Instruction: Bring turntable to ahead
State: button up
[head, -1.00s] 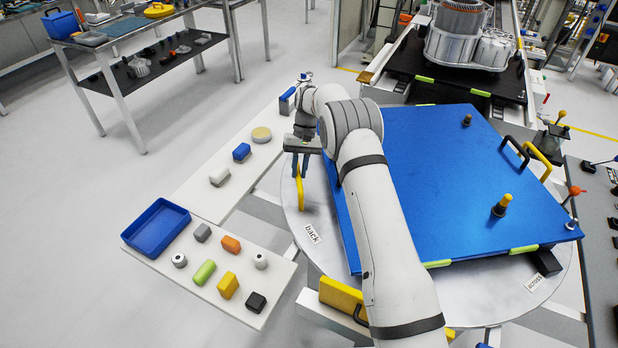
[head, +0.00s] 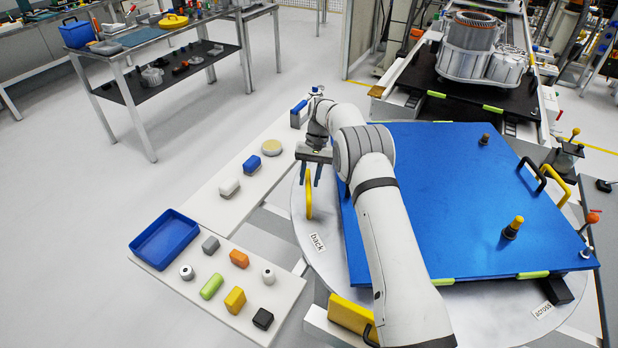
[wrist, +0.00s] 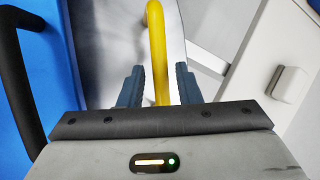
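The turntable (head: 322,268) is a round, pale grey disc with a large blue plate (head: 440,200) on top. Its left rim bears a label reading "back" (head: 317,242), and its right rim a label reading "across" (head: 543,310). An upright yellow handle (head: 309,203) stands on the left rim, near the "back" label. My gripper (head: 311,178) is at this handle. In the wrist view, my gripper's two dark fingers (wrist: 159,88) are apart, with the yellow bar (wrist: 158,45) between them and a gap on each side.
White side boards with small parts and a blue tray (head: 165,240) lie left of the turntable. A yellow block (head: 350,313) is at the front. A metal motor housing (head: 470,50) stands on a black plate behind. Black and yellow handles (head: 556,188) are at the right.

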jog(key=shift+o, duration=0.7)
jog(key=shift+w+r, duration=0.2)
jog(key=shift+r, duration=0.1)
jog(key=v, duration=0.7)
jog(key=shift+b, duration=0.3)
